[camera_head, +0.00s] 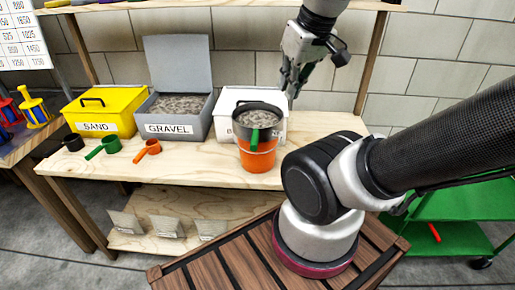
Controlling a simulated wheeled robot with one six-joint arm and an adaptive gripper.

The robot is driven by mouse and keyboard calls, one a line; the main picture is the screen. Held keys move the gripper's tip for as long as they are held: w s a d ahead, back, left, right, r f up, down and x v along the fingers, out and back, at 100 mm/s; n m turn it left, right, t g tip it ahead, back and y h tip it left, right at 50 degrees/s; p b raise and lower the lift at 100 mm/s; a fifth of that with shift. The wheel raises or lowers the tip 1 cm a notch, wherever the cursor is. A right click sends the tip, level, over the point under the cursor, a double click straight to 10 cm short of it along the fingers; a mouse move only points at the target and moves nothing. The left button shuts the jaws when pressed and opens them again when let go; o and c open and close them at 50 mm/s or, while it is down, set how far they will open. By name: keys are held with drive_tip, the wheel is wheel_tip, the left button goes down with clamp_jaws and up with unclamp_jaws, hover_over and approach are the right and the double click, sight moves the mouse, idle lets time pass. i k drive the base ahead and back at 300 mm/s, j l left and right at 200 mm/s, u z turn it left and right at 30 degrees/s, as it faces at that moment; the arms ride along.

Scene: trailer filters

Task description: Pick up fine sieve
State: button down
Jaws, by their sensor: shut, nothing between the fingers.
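A round dark-rimmed sieve (257,108) sits on top of an orange bucket (257,156) at the front of the wooden table, with grey gravel-like grains in it. A green handle (254,138) hangs toward the front of it. I cannot tell whether this is the fine sieve. My gripper (289,92) hangs in the air above and a little right of the sieve, fingers pointing down. It is shut and empty. It looks apart from the sieve and the bucket.
A yellow SAND box (103,110), an open grey GRAVEL box (180,127) and a white box (224,103) line the table (200,165). Black (73,142), green (107,147) and orange scoops (147,149) lie in front. Table space right of the bucket is clear. A green cart (460,205) stands right.

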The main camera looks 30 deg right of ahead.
sight(253, 122)
drive_tip(key=z, duration=1.05)
drive_tip(key=k+j+z, duration=0.35)
drive_tip(key=j, duration=0.2)
drive_tip(key=k+j+z, duration=0.35)
drive_tip(key=k+j, duration=0.1)
drive_tip(key=j, duration=0.05)
